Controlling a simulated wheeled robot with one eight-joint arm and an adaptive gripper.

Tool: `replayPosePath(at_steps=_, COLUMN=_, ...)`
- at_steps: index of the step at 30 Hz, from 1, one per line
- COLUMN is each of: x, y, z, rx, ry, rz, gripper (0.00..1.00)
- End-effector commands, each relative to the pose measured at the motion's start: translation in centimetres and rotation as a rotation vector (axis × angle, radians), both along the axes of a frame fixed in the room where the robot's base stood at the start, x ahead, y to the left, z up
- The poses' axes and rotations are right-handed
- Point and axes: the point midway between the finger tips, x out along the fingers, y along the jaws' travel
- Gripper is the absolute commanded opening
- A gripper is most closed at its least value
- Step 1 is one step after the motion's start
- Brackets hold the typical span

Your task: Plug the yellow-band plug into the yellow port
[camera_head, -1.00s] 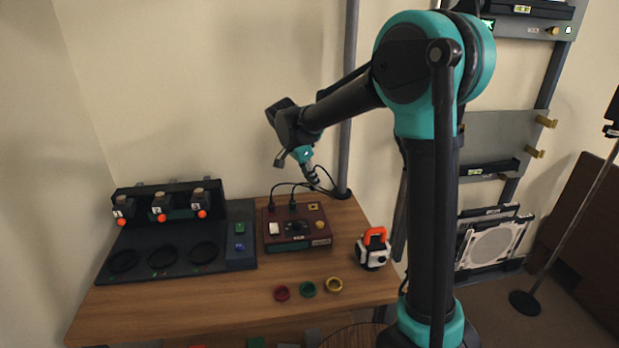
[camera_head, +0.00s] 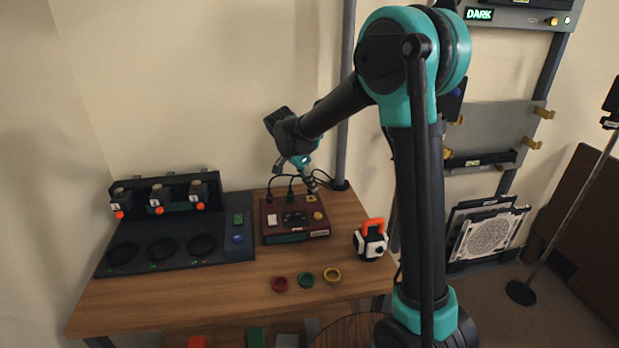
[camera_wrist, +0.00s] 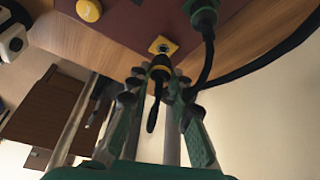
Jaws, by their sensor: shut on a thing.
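In the wrist view the yellow-band plug (camera_wrist: 160,65), dark with a yellow ring, is between my gripper's fingers (camera_wrist: 158,84), which are shut on it. Its black cable hangs down between the fingers. The yellow port (camera_wrist: 163,44), a yellow square with a dark hole, lies just beyond the plug's tip. The plug looks close to the port; I cannot tell whether they touch. In the head view my gripper (camera_head: 311,187) is just above the yellow port (camera_head: 311,198), at the back right of the maroon box (camera_head: 285,236); the plug is too small to make out there.
A green plug (camera_wrist: 204,16) with a black cable sits beside the port. A yellow button (camera_wrist: 89,10) is on the box's other side.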

Motion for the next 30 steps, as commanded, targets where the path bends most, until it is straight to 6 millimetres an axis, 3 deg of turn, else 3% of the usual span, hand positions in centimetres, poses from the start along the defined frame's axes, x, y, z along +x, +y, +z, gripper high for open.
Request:
replayPosePath(at_steps=7, x=0.00, y=0.00, z=-0.91, rx=0.000, ry=0.000, rz=0.000, gripper=0.01)
replayPosePath(at_steps=30, x=-0.02, y=-0.01, z=-0.95, rx=0.000, ry=0.000, rz=0.000, gripper=0.01)
